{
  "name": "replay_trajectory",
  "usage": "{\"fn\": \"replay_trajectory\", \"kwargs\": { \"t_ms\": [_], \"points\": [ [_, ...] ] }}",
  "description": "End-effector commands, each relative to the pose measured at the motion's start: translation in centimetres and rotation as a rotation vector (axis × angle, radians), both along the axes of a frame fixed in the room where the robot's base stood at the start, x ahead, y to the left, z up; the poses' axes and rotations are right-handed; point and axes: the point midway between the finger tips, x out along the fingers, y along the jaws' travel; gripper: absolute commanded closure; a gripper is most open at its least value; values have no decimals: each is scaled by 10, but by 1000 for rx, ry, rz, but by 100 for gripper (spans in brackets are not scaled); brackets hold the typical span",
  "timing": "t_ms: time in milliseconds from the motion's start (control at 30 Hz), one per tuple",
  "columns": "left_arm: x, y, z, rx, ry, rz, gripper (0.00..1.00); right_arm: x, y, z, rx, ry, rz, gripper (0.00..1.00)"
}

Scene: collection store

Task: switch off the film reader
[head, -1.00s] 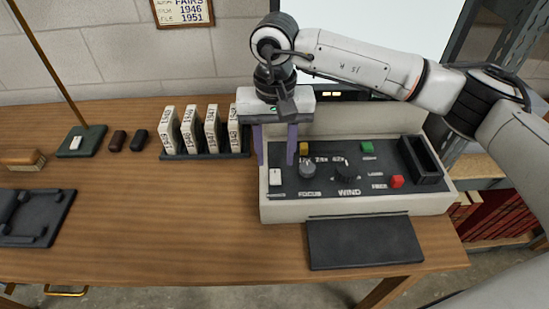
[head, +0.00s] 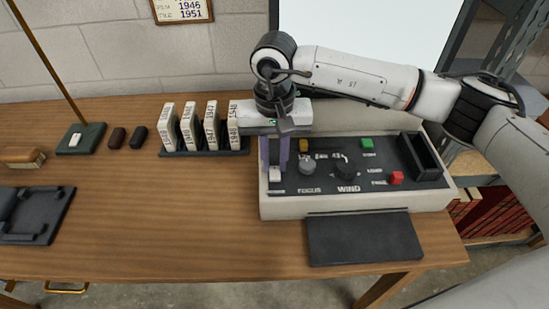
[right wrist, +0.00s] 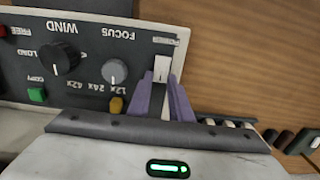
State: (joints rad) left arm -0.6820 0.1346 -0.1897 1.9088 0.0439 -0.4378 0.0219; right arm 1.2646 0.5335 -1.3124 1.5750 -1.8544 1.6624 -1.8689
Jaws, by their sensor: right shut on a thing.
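The film reader (head: 350,205) stands on the desk, a pale box with a dark control panel and a tall white screen behind. A white rocker switch (head: 275,176) sits at the panel's left end; it also shows in the right wrist view (right wrist: 162,66). My right gripper (head: 275,164) points down over that end, its purple fingers drawn together. In the right wrist view its fingertips (right wrist: 163,86) are at the switch and cover part of it. It is shut on the switch. My left gripper is out of view.
On the panel are the focus knob (head: 307,165), wind knob (head: 347,168), yellow button (head: 304,145), green button (head: 367,144) and red button (head: 397,178). Labelled film boxes (head: 190,127) stand in a rack close left of the gripper.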

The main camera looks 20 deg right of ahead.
Motion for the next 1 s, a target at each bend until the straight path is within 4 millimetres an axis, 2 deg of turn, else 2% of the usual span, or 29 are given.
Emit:
{"fn": "replay_trajectory", "kwargs": {
  "t_ms": [100,233,400,800,833,933,1000],
  "points": [
    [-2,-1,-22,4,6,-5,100,-2,1,-5,-19,-72,5,100],
    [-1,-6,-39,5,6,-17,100,-5,2,-6,-46,-165,6,100],
    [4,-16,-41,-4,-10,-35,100,-8,2,-1,-68,-243,3,100],
    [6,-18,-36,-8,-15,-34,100,-9,2,4,-75,-265,0,100],
    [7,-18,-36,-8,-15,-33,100,-9,2,4,-75,-265,0,80],
    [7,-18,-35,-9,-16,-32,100,-9,2,3,-75,-265,0,63],
    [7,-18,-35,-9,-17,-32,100,-9,2,3,-75,-265,0,62]
  ]
}}
